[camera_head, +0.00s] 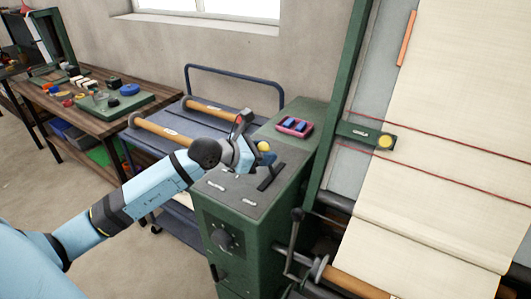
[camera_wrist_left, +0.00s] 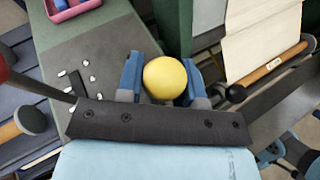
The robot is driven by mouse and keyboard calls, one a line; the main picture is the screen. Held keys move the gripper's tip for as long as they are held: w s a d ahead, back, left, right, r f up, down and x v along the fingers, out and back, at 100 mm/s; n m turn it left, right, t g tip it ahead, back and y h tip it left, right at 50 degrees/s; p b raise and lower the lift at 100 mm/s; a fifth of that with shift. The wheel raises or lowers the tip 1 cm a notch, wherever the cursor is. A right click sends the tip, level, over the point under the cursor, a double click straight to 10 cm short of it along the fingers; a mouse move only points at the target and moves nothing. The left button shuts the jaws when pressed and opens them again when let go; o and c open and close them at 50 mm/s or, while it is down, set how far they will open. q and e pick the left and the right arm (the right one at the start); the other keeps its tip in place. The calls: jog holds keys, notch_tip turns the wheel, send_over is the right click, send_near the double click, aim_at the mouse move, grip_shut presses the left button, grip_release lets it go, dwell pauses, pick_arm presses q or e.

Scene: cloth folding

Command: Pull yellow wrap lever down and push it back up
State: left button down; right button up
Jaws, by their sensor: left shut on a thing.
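The yellow wrap lever shows as a round yellow knob (camera_head: 264,146) above the green machine cabinet (camera_head: 239,236). The knob also shows in the left wrist view (camera_wrist_left: 165,79), between two blue fingertips. My left gripper (camera_head: 262,153) reaches over the grey cabinet top and is shut on the knob, one finger on each side. The lever's shaft is hidden behind the knob and the gripper, so its angle cannot be told. My right gripper does not show.
A red-topped lever (camera_head: 240,118) stands close to my left gripper. A pink tray (camera_head: 294,127) with blue pieces lies at the cabinet's back. A loom with cream cloth (camera_head: 455,100) is on the right. A blue cart (camera_head: 183,125) with wooden rollers stands on the left.

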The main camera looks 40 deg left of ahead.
pick_arm(q)
jog(key=shift+f, duration=0.1)
jog(key=c, duration=0.8)
grip_release()
pick_arm(e)
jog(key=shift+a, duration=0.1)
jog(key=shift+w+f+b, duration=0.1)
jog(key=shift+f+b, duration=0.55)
jog(key=shift+b, duration=0.2)
pick_arm(q)
jog(key=shift+v, duration=6.95)
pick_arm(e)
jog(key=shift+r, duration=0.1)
